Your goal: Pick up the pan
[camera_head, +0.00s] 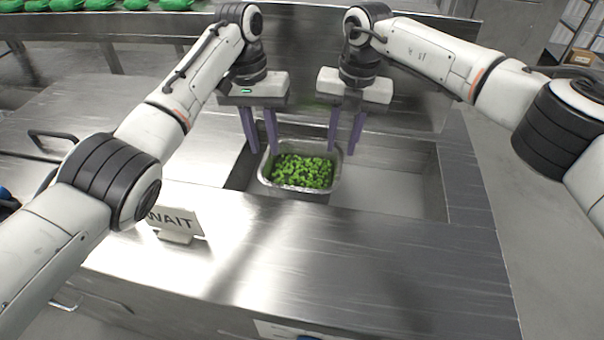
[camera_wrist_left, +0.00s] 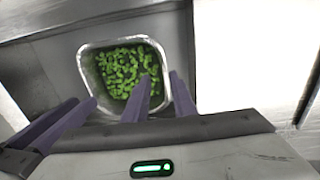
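The pan (camera_head: 264,175) is a metal tray with rounded corners, filled with chopped green pieces (camera_head: 302,171). It sits in the left part of the counter's recess and also shows in the left wrist view (camera_wrist_left: 86,72). My left gripper (camera_head: 263,151) is open, its purple fingers pointing down at the pan's left rim. In the left wrist view one finger overlaps the green pieces and another lies by the rim. My right gripper (camera_head: 341,152) is open and empty, its fingers pointing down at the right rim. I cannot tell whether any finger touches the pan.
The steel counter (camera_head: 330,260) surrounds the recess, whose right part (camera_head: 395,180) is empty. A "WAIT" sign (camera_head: 176,222) stands on the counter at the front left. A steel wall rises behind the recess. Green bundles (camera_head: 100,4) lie at the far left back.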

